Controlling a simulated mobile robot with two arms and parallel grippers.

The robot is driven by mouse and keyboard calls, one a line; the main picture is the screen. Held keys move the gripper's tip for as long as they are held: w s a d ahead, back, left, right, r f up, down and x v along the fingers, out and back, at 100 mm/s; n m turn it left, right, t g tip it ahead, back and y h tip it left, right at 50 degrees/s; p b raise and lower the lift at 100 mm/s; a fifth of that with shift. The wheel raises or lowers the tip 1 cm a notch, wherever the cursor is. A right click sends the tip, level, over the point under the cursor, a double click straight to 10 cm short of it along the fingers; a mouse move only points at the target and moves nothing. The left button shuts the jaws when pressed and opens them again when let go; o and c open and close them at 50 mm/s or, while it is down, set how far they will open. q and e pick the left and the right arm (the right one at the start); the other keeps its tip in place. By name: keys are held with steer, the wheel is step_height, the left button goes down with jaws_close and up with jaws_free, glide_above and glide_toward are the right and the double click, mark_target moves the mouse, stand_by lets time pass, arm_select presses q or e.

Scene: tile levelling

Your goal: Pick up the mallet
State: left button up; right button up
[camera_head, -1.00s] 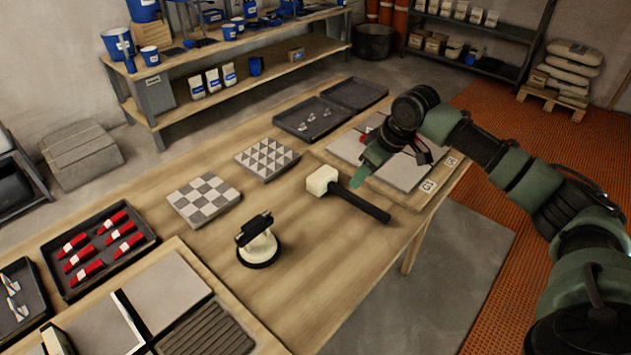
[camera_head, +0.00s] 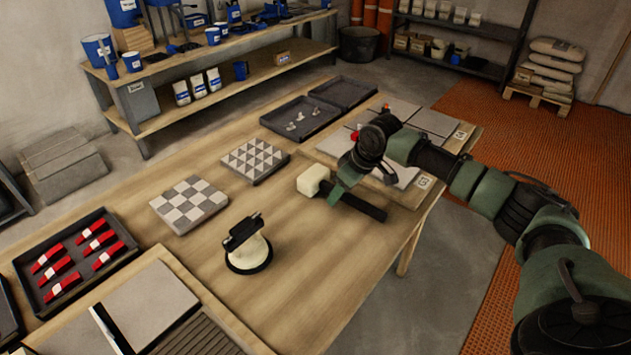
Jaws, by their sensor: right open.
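The mallet lies on the wooden table. Its cream head (camera_head: 313,180) is at the left, and its dark handle (camera_head: 363,207) runs to the lower right. My right gripper (camera_head: 336,197) is over the mallet, near where the handle meets the head. The gripper is open, and its green fingers partly cover the handle. I cannot tell whether the fingers touch the handle. My left gripper is out of view.
A cream suction lifter (camera_head: 249,253) stands nearer on the table. A checkered tile (camera_head: 188,204) and a triangle-patterned tile (camera_head: 255,161) lie to the left. A board with grey tiles (camera_head: 432,122) lies behind my right arm. The table around the mallet head is clear.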

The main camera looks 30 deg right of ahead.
steer(key=shift+f, duration=0.2)
jaws_close()
steer(key=shift+w+r, duration=0.1)
steer(key=shift+r, duration=0.1)
